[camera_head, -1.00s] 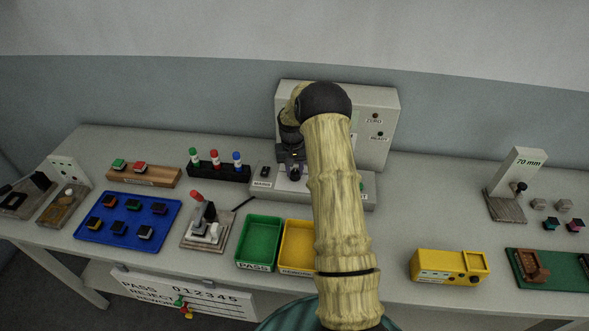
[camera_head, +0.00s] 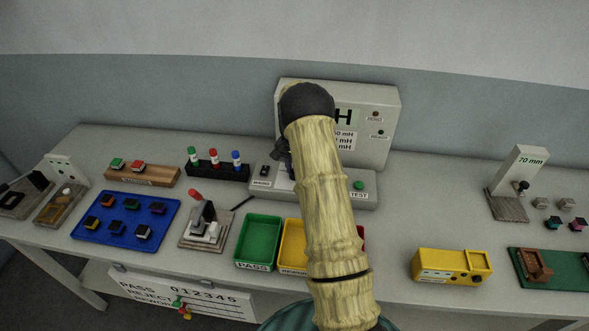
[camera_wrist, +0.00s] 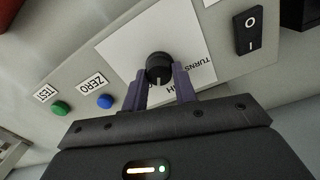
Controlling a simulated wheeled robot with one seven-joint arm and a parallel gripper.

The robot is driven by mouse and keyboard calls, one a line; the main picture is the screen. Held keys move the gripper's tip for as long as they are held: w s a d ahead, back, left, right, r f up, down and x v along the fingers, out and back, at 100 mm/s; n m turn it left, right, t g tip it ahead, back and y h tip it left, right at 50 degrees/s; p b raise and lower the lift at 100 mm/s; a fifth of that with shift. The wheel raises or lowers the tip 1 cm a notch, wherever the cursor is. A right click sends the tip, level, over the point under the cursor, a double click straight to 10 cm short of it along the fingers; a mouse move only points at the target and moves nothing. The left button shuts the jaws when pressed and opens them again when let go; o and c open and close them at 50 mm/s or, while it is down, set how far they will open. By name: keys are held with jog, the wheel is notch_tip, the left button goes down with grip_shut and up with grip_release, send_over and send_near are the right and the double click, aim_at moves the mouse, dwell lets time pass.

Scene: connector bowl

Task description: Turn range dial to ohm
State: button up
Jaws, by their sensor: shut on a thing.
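The range dial (camera_wrist: 159,66) is a black round knob with a pale pointer mark, on a white plate (camera_wrist: 190,38) in the wrist view. The plate carries the words "TURNS" and, partly covered, "H"; I see no ohm mark. My gripper (camera_wrist: 158,73) has one finger on each side of the dial and is shut on it. In the head view, the tester (camera_head: 386,105) stands at the back of the bench with a large "H" on its upright panel. My arm covers part of the panel and the dial there.
A black rocker switch (camera_wrist: 249,32) is right of the dial in the wrist view. A blue ZERO button (camera_wrist: 104,101) and green TEST button (camera_wrist: 61,108) are to its left. Green (camera_head: 259,240) and yellow (camera_head: 291,246) trays stand in front of the tester.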

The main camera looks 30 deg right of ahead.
jog(key=m, duration=0.5)
jog(key=shift+m, duration=0.3)
dwell(0.4)
jog(key=o, duration=1)
jog(key=shift+c, duration=0.2)
jog(key=shift+r, duration=0.1)
notch_tip(320, 180, up, 17)
jog(key=b, duration=0.2)
jog(key=shift+w, duration=0.35)
jog(key=shift+a+r, duration=0.1)
jog(key=shift+a, duration=0.1)
